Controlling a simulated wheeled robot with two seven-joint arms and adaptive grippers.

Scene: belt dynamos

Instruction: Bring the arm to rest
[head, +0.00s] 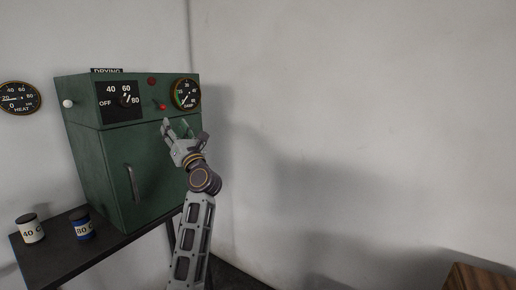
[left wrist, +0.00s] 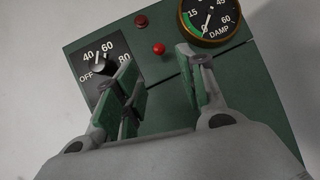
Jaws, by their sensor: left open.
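My left gripper (head: 184,128) is raised in front of the right side of a green drying cabinet (head: 95,165) in the head view. Its fingers are apart and nothing is between them. In the left wrist view the open fingers (left wrist: 160,75) point at the cabinet's control panel. The dial knob (left wrist: 99,66) is partly behind the left finger. The damp gauge (left wrist: 209,18) is above the right finger. My right gripper is in neither view.
A dark shelf (head: 50,264) under the cabinet holds a white jar (head: 30,230) marked 40 and a blue jar (head: 82,226) marked 80. A heat gauge (head: 19,98) hangs on the left wall. A brown wooden box (head: 478,279) is at lower right. The space before the right wall is clear.

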